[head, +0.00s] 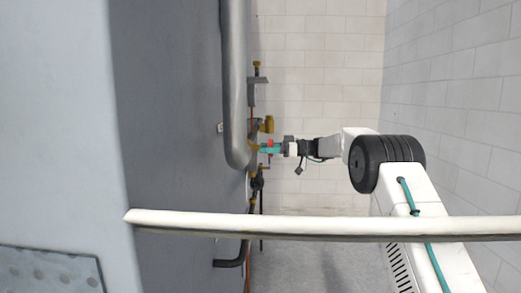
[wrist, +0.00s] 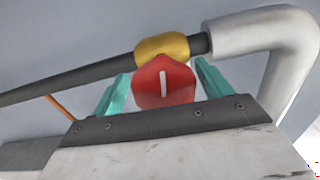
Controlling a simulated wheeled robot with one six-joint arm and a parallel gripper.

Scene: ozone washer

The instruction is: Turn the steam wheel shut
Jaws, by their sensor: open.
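The steam wheel is most likely the red knob (wrist: 163,84) with a white bar mark on its face, in the middle of the wrist view. It sits in front of a brass fitting (wrist: 165,46) on a dark pipe. My gripper (wrist: 163,90) is open, with one teal finger on each side of the red knob. I cannot tell whether the fingers touch it. In the head view my gripper (head: 268,147) reaches left to the valves beside the grey pipe. The knob is too small there to make out clearly.
A thick grey pipe (head: 236,80) runs down the machine's side. Other brass valve parts (head: 268,124) are just above my gripper. A pale rail (head: 320,225) crosses the lower head view. A tiled wall (head: 455,70) stands on the right.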

